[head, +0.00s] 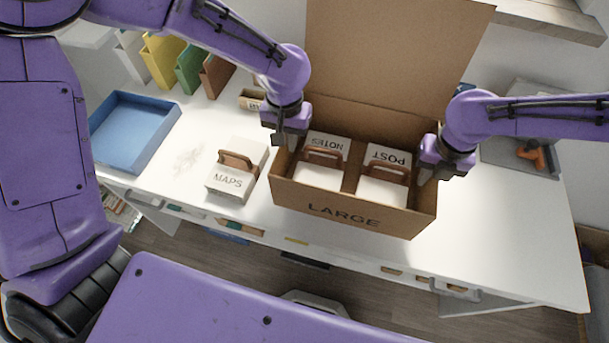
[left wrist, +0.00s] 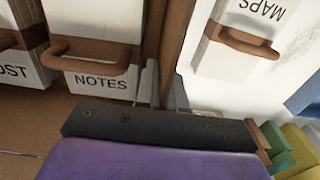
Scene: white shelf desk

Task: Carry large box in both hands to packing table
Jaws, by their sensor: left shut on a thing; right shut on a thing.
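The large box (head: 340,213) is an open brown carton marked LARGE, on the white desk (head: 490,240), its back flap standing up. Inside are a white NOTES block (head: 321,174) and a white POST block (head: 384,188), each with a brown handle. My left gripper (head: 279,145) is shut on the box's left wall; the left wrist view shows the fingers (left wrist: 165,95) either side of that wall. My right gripper (head: 432,178) is shut on the right wall. I cannot tell whether the box's base touches the desk. No separate packing table can be made out.
A white MAPS block (head: 228,183) stands just left of the box. A blue tray (head: 133,133) and yellow, green and brown holders (head: 190,68) are at the left. A grey tray with an orange tool (head: 533,155) is at the back right. The desk's right front is clear.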

